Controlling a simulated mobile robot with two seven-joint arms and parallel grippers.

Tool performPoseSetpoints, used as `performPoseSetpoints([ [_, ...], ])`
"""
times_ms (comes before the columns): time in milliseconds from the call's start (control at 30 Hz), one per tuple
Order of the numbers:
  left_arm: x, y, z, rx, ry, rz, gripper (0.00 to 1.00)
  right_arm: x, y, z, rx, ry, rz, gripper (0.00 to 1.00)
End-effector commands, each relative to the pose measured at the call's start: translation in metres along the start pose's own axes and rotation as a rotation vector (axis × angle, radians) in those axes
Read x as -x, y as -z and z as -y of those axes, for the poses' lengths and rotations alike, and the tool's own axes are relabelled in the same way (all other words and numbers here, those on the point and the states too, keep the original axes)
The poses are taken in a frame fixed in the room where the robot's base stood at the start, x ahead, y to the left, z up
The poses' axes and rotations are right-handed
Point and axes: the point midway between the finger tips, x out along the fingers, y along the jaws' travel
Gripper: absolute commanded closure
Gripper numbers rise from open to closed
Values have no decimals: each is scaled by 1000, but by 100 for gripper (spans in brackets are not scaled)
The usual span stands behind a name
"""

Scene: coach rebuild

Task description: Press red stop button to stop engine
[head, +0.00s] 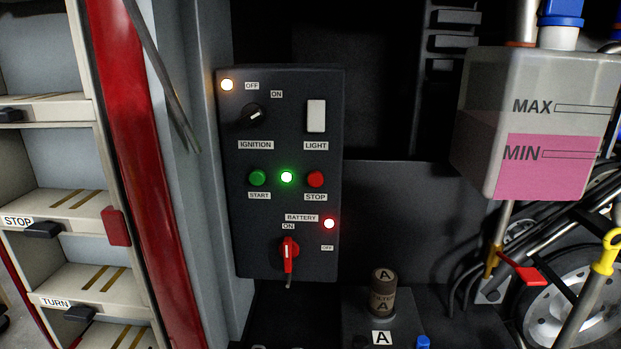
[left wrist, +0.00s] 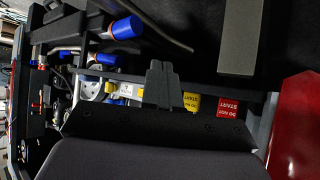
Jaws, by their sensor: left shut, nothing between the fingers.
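The red stop button (head: 316,180) is a round knob on the dark control panel (head: 285,105) in the head view, above its STOP label. A green start button (head: 257,179) is to its left. Between them a green lamp (head: 287,177) is lit. My left gripper (left wrist: 158,68) is shut and empty in the left wrist view, its dark fingers side by side. No gripper shows in the head view, and nothing covers the stop button there. The stop button cannot be made out in the left wrist view. My right gripper is in neither view.
The panel also has an ignition knob (head: 253,115), a white light switch (head: 316,116) and a red battery switch (head: 290,252). A tank with pink fluid (head: 545,165) is at the right. Red and yellow DO NOT START tags (left wrist: 234,108) show in the wrist view.

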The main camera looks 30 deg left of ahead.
Motion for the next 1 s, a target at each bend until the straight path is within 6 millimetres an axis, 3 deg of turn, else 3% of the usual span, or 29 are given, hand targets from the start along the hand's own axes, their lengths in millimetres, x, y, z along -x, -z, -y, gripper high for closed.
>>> performPoseSetpoints([
  [300, 0, 0, -1, -4, -3, 0, 100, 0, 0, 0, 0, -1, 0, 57],
  [367, -2, 6, 0, -23, 2, -15, 100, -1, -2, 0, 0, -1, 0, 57],
  [467, -12, 32, 5, -101, 23, -76, 100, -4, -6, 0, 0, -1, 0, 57],
  [567, -22, 80, 14, -248, 77, -184, 100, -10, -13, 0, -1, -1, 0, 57],
  [733, -19, 194, 29, -571, 265, -429, 100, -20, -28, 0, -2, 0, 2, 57],
  [867, 11, 278, 37, -796, 477, -610, 100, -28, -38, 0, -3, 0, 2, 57],
  [1000, 62, 349, 39, -979, 736, -772, 100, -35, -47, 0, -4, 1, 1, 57],
])
